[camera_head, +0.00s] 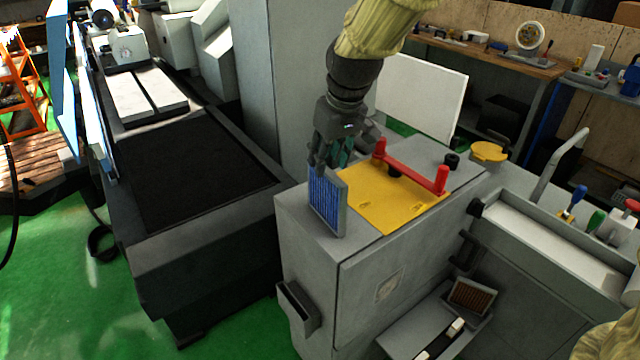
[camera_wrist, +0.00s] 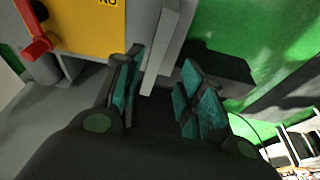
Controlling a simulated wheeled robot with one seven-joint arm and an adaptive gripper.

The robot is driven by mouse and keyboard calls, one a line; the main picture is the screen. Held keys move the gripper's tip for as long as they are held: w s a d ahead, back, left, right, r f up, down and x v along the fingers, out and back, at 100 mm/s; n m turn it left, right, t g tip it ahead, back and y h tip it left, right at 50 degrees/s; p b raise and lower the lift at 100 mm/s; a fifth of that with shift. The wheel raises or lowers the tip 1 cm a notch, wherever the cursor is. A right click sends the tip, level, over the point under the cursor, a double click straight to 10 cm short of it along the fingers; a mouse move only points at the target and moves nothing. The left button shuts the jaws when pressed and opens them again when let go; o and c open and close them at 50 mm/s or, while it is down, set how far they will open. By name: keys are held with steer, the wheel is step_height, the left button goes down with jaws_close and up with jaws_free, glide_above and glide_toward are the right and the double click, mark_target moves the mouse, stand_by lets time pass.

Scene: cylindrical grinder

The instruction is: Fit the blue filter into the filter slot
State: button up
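The blue filter (camera_head: 325,204), a pleated blue panel in a grey frame, stands upright on the left end of the grey cabinet top. My gripper (camera_head: 327,162) is pointed down at its upper edge. In the wrist view a grey bar, which looks like the filter's frame edge (camera_wrist: 165,45), runs between the teal-padded fingers of my gripper (camera_wrist: 160,82). The fingers are apart, with gaps beside the bar, and I see no clear grip. A grey open-topped pocket (camera_head: 298,307) on the cabinet's front left may be the filter slot; its inside is mostly hidden.
A yellow plate (camera_head: 385,205) with a red handle (camera_head: 412,168) lies just right of the filter. A brown filter-like panel (camera_head: 471,297) sits lower right near a tray. The dark machine bed (camera_head: 190,165) stands left, across a gap from the cabinet.

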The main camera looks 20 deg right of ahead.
mark_target(324, 188)
steer(key=shift+w+f, duration=0.25)
steer(key=shift+w, duration=0.2)
steer(key=shift+s+f+p, duration=0.1)
steer(key=shift+f+p, duration=0.2)
steer(key=shift+f, duration=0.3)
steer(key=x, duration=0.3)
steer(key=shift+w+f+p, duration=0.2)
steer(key=shift+w+p, duration=0.1)
steer(key=shift+s+f, duration=0.15)
steer(key=shift+f, duration=0.05)
steer(key=x, duration=0.1)
steer(key=p+x, duration=0.2)
steer(key=shift+d+f, duration=0.25)
steer(key=shift+d, duration=0.05)
steer(key=shift+x, duration=0.85)
steer(key=shift+f, duration=0.15)
jaws_close()
